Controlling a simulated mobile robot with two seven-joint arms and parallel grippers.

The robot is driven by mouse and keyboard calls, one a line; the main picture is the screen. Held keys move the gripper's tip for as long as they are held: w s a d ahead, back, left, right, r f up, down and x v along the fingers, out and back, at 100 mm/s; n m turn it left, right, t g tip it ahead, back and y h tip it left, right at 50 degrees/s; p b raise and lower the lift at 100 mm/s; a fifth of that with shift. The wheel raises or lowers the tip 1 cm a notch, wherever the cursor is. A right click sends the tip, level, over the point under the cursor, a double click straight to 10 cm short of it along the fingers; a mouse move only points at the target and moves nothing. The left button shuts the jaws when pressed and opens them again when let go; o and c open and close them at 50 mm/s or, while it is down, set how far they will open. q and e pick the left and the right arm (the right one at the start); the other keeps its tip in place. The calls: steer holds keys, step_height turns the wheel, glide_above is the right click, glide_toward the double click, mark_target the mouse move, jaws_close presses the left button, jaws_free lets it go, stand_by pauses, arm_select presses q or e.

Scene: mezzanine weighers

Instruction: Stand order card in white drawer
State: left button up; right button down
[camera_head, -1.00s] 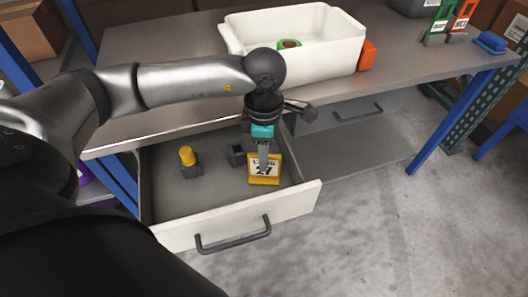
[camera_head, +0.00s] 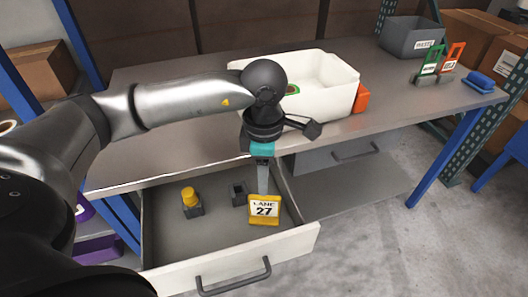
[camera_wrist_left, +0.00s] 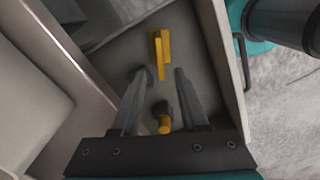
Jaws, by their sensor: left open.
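The order card, a yellow stand with a white face reading LANE 27 (camera_head: 264,211), stands upright in the right part of the open white drawer (camera_head: 238,258). In the left wrist view the card (camera_wrist_left: 160,52) shows as a thin yellow shape just beyond the fingertips. My left gripper (camera_head: 263,190) points down over the drawer, its fingers behind the card's top edge in the head view. In the left wrist view the left gripper (camera_wrist_left: 165,76) has its fingers apart with nothing held between them. My right gripper is not in view.
A small dark block (camera_head: 238,193) and a yellow-topped dark piece (camera_head: 191,202) also stand in the drawer. Above is the grey bench top (camera_head: 160,140) with a white bin (camera_head: 330,100). Green and orange card stands (camera_head: 430,62) stand at the back right.

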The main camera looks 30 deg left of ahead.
arm_select(q)
steer(key=shift+r+p, duration=0.7)
steer(key=shift+r, duration=1.9)
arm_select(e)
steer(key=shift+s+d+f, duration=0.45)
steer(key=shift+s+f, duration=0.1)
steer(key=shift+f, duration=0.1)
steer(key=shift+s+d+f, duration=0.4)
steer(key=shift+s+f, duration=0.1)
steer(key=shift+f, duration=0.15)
arm_select(q)
steer(key=shift+a, duration=0.1)
